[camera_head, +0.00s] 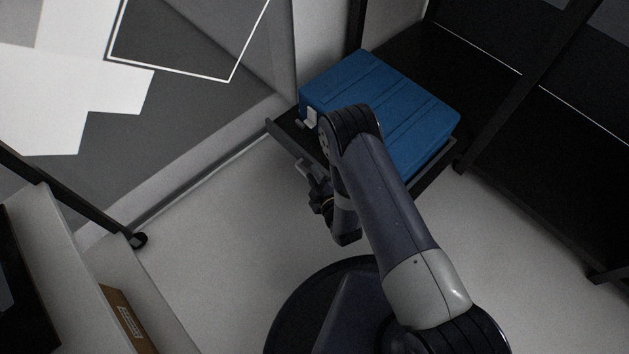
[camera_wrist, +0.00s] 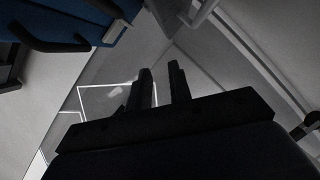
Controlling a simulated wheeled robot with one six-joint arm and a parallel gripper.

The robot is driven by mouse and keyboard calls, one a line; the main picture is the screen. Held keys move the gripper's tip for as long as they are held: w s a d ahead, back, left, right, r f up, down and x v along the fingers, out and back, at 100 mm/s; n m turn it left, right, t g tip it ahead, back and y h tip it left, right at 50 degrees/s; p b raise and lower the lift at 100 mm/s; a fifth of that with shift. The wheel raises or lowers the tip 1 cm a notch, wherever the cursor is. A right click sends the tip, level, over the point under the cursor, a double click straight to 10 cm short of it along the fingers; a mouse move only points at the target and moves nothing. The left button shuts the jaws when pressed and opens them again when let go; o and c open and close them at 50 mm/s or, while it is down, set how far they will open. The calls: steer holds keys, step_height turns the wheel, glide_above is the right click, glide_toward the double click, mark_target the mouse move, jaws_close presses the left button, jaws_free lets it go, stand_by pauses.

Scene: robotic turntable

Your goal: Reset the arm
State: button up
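My arm reaches up from my base in the head view, and its bent elbow hides part of a blue case (camera_head: 395,100). My gripper (camera_head: 308,180) hangs beside the near left edge of the dark stand under the case. In the wrist view its two dark fingers (camera_wrist: 160,75) stand apart with a narrow gap. Nothing shows between them, so it is open and empty. The blue case also shows at the upper left of the wrist view (camera_wrist: 60,18), apart from the fingers.
The dark stand (camera_head: 282,133) has a raised edge near my gripper. Black shelving (camera_head: 535,130) stands at the right. A white cart or shelf (camera_head: 60,235) with a brown box (camera_head: 125,315) is at the lower left. The pale floor (camera_head: 225,235) between is clear.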

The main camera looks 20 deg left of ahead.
steer(key=shift+s+r, duration=0.1)
steer(key=shift+r, duration=0.65)
step_height(320, 180, down, 10)
steer(key=b, duration=0.4)
steer(key=shift+r, duration=0.1)
